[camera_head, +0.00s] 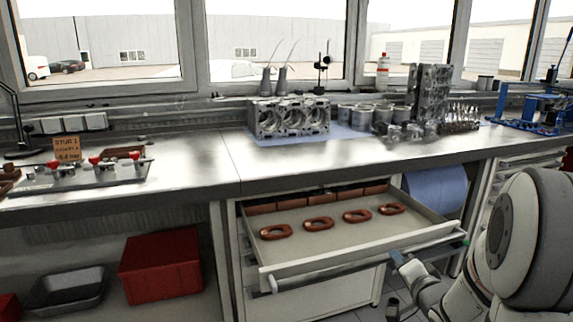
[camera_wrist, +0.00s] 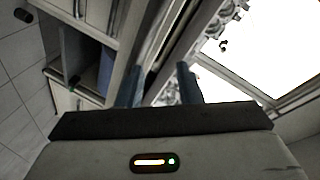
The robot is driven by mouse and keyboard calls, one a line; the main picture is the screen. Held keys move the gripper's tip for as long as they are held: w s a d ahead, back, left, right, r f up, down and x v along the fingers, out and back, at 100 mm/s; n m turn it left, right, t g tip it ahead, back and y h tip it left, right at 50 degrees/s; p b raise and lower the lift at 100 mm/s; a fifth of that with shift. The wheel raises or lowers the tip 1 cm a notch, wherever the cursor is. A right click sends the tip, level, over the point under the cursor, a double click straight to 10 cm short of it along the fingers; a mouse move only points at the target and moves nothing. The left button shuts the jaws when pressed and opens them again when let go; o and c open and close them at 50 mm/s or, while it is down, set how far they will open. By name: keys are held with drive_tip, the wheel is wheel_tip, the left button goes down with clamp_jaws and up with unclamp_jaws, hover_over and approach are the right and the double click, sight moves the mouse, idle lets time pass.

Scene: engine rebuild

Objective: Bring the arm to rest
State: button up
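My arm (camera_head: 532,235) is at the lower right of the head view, bent low in front of the bench. My gripper (camera_head: 394,284) is in front of the open drawer (camera_head: 350,236), close to the right part of its front handle. I cannot tell whether a finger touches the drawer. In the wrist view my gripper (camera_wrist: 161,84) shows two blue-grey fingers standing apart with nothing between them. It is open and empty.
The drawer holds several orange-brown oval parts (camera_head: 318,224). The workbench (camera_head: 190,160) above carries an engine block (camera_head: 288,117), cylinders and a blue fixture (camera_head: 535,112). A red bin (camera_head: 160,267) is on the lower shelf. A blue roll (camera_head: 436,188) is right of the drawer.

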wheel_tip(320, 180, up, 8)
drive_tip(key=s+a+n+g+h+p, duration=0.2)
drive_tip(key=s+n+g+h+p, duration=0.15)
drive_tip(key=p, duration=0.25)
drive_tip(key=s+a+r+n+g+y+p, duration=0.1)
drive_tip(key=s+a+r+n+g+p, duration=0.2)
drive_tip(key=s, duration=0.7)
drive_tip(key=s+a+r+n+g+y+p, duration=0.1)
drive_tip(key=s+a+r+n+g+p, duration=0.3)
drive_tip(key=s+a+r+g+p, duration=0.2)
drive_tip(key=s+a+r+p, duration=0.2)
drive_tip(key=s+r+p, duration=0.1)
drive_tip(key=s, duration=0.1)
drive_tip(key=shift+r, duration=0.2)
